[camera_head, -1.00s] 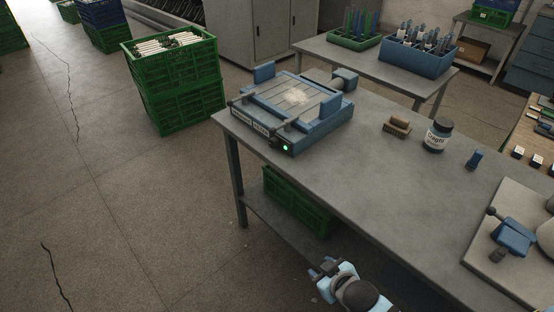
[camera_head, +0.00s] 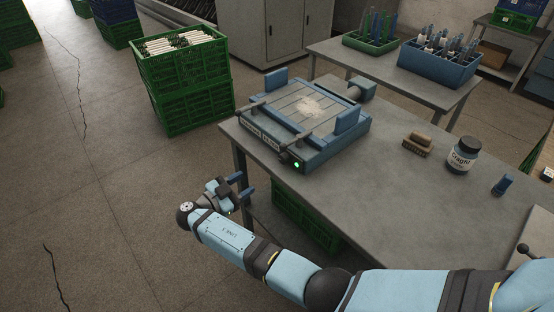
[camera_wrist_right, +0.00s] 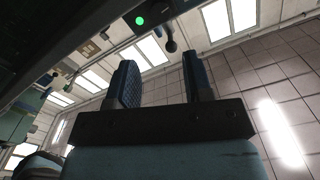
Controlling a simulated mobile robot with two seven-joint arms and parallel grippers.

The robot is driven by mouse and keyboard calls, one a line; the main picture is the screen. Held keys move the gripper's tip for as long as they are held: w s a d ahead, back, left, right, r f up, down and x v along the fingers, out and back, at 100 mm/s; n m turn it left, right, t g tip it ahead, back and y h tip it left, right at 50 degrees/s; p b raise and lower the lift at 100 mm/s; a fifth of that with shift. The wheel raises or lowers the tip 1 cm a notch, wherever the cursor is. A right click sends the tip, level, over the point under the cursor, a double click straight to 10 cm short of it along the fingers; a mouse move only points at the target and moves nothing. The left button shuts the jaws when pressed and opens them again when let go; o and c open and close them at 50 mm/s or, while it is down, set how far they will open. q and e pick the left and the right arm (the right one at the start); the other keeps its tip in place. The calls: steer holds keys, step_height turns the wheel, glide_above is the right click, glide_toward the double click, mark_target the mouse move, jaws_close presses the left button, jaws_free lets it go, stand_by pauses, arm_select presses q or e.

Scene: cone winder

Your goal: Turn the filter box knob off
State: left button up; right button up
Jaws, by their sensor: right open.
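The filter box (camera_head: 335,148) is a low blue unit with a slatted top and grey dust, on the corner of the grey table. A dark knob (camera_head: 285,158) seems to sit at its front corner beside a lit green lamp (camera_head: 296,165); the knob's setting is too small to read. My right gripper (camera_head: 238,186) is open and empty, off the table's edge, lower left of the filter box and apart from it. In the right wrist view its two fingers (camera_wrist_right: 163,80) stand apart below the green lamp (camera_wrist_right: 139,20). My left gripper is not in view.
The grey table (camera_head: 400,210) holds a brush (camera_head: 417,145), a labelled jar (camera_head: 463,155) and a small blue object (camera_head: 503,185). Green crates (camera_head: 185,85) stand on the floor behind left. Another green crate (camera_head: 305,215) is under the table.

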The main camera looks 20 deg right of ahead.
mark_target(281, 160)
steer(key=p+x, duration=0.1)
steer(key=x, duration=0.5)
steer(key=p+x, duration=0.1)
steer(key=x, duration=0.5)
steer(key=shift+w+d+r, duration=0.1)
steer(key=shift+d+r, duration=0.15)
steer(key=shift+d, duration=0.05)
steer(key=shift+w+d, duration=0.1)
steer(key=shift+d, duration=0.15)
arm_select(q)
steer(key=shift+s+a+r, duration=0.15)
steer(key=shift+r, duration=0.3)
arm_select(e)
steer(key=shift+w+d, duration=0.1)
steer(key=shift+d, duration=0.1)
steer(key=c, duration=0.6)
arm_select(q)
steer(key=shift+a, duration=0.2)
arm_select(e)
steer(key=shift+c, duration=0.2)
